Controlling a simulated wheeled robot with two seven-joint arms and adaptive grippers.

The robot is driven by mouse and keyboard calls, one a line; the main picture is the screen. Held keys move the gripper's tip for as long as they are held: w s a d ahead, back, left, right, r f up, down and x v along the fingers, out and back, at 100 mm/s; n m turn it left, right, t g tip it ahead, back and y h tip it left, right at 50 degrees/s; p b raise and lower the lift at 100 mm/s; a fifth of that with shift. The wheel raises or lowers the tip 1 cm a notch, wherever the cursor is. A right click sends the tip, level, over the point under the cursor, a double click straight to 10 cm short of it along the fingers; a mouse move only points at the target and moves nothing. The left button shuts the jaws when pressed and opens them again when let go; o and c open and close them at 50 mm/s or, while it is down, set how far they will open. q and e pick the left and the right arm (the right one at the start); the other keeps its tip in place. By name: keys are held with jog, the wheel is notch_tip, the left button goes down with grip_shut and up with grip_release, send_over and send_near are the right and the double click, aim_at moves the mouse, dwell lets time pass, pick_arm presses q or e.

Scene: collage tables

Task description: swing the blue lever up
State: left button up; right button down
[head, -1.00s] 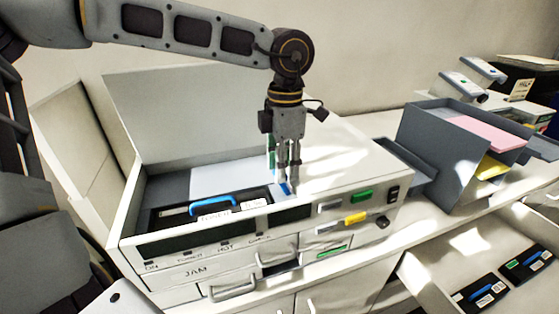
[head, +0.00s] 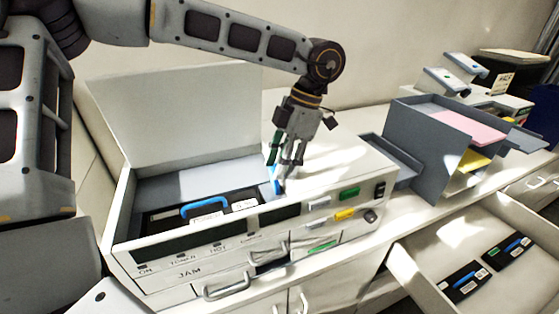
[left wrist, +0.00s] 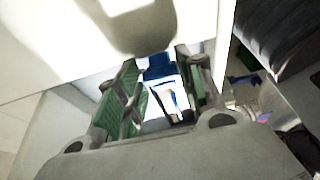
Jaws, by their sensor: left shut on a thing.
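The blue lever (head: 277,180) stands at the right edge of the open well in the white machine (head: 340,165). It rises steeply, slightly tilted. My left gripper (head: 284,186) points down at the lever from above, with its fingers closed around it and hiding part of it. In the left wrist view the lever's blue part (left wrist: 158,72) shows between the green-padded fingers (left wrist: 163,92). My right gripper is not in view.
The machine's lid (head: 175,105) stands open behind the well. A black cartridge with a blue handle (head: 203,205) lies inside. A grey sorter (head: 415,150) stands to the right. An open drawer (head: 415,268) with black cartridges extends at the lower right.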

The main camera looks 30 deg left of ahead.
pick_arm(q)
jog(key=shift+w+d, duration=0.1)
jog(key=shift+w, duration=0.05)
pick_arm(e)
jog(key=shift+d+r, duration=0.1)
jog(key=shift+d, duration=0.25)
pick_arm(q)
jog(key=o, duration=0.8)
jog(key=shift+o, duration=1.1)
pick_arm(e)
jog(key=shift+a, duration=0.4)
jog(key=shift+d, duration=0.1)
pick_arm(q)
jog(key=v, duration=0.7)
jog(key=shift+w+d, duration=0.2)
jog(key=shift+d, duration=0.05)
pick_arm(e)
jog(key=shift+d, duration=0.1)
pick_arm(q)
jog(key=shift+r, duration=0.15)
